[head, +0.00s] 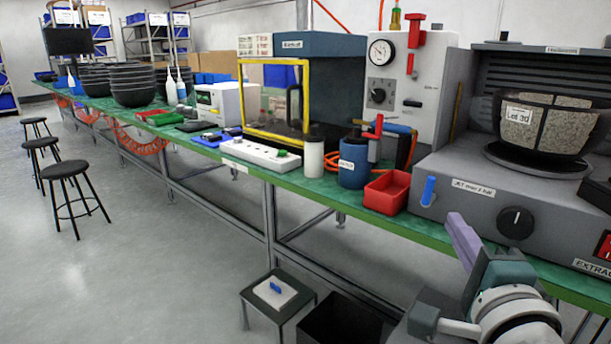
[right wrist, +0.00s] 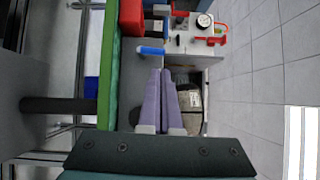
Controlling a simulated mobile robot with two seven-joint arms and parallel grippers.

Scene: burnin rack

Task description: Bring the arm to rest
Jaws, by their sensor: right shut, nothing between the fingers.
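My right gripper (head: 463,240) is at the lower right of the head view, in front of the bench edge and the grey machine labelled for extraction (head: 484,190). Its lilac fingers are together with nothing between them. In the right wrist view the two fingers (right wrist: 166,98) lie side by side and point towards the bench equipment. The gripper appears apart from the bench and the machine. My left gripper is not in view.
The green bench (head: 409,222) carries a red bin (head: 387,192), a blue canister (head: 353,165) and a speckled pot (head: 545,125) on the machine. A small stool (head: 277,296) and a black bin (head: 345,322) stand below. Open floor (head: 150,270) lies left.

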